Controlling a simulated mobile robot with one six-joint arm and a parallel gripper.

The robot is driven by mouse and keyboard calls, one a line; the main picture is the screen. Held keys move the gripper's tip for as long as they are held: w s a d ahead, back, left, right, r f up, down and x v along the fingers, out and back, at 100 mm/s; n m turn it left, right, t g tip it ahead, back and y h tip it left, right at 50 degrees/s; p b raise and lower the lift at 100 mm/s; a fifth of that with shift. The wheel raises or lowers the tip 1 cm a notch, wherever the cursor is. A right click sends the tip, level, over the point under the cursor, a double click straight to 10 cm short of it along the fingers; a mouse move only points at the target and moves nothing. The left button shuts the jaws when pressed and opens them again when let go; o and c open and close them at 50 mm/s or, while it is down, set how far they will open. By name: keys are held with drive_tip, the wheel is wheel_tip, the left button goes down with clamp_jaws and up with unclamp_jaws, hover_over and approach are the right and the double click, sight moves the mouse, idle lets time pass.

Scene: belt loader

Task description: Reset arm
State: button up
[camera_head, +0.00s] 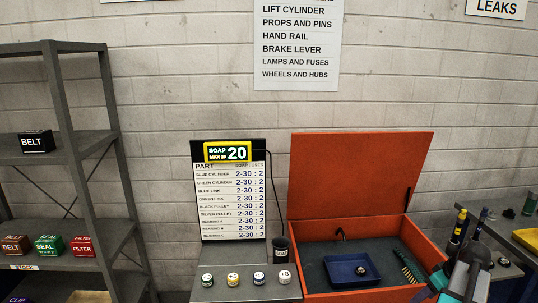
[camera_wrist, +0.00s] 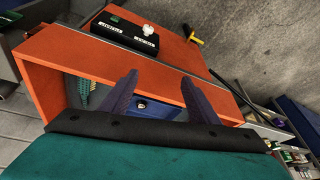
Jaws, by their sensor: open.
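My gripper (camera_wrist: 160,85) shows in the wrist view with its two dark purple fingers spread apart and nothing between them. Beyond the fingers is the open orange box (camera_wrist: 45,75), with a blue tray (camera_wrist: 165,110) inside. Teal and dark parts of my arm show at the lower right of the head view; my fingertips cannot be made out there. In the head view the orange box (camera_head: 425,243) has its lid raised. The blue tray (camera_head: 336,283) holds one small round part (camera_head: 361,270). A green brush (camera_head: 408,268) lies to the right of the tray.
A parts board (camera_head: 233,200) with a lit yellow display reading 20 stands left of the box. Several small round parts (camera_head: 233,279) and a dark cup (camera_head: 281,249) stand before it. A metal shelf (camera_head: 75,150) holds labelled boxes. Bottles (camera_head: 458,228) stand right of the box.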

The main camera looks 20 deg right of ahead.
drive_tip(key=w+a+f+g+y+b, duration=0.15)
drive_tip(key=w+a+f, duration=0.35)
drive_tip(key=a+f, duration=0.95)
drive_tip(key=w+a+f+g+y+b, duration=0.1)
drive_tip(key=w+a+f+g+b, duration=0.25)
drive_tip(key=a+f, duration=1.1)
drive_tip(key=s+a+f+g+b, duration=0.1)
drive_tip(key=s+a+f, duration=0.3)
drive_tip(key=a, duration=0.5)
drive_tip(key=s+a+f+g+b, duration=0.1)
drive_tip(key=s+a+f+g, duration=0.1)
drive_tip(key=a+f, duration=0.5)
drive_tip(key=s+a+f+g+h+b, duration=0.2)
drive_tip(key=s+a+f+h, duration=0.1)
drive_tip(key=s+a+f, duration=0.4)
drive_tip(key=s+a, duration=0.3)
drive_tip(key=s, duration=0.2)
drive_tip(key=shift+a, duration=0.35)
drive_tip(key=shift+w, duration=0.1)
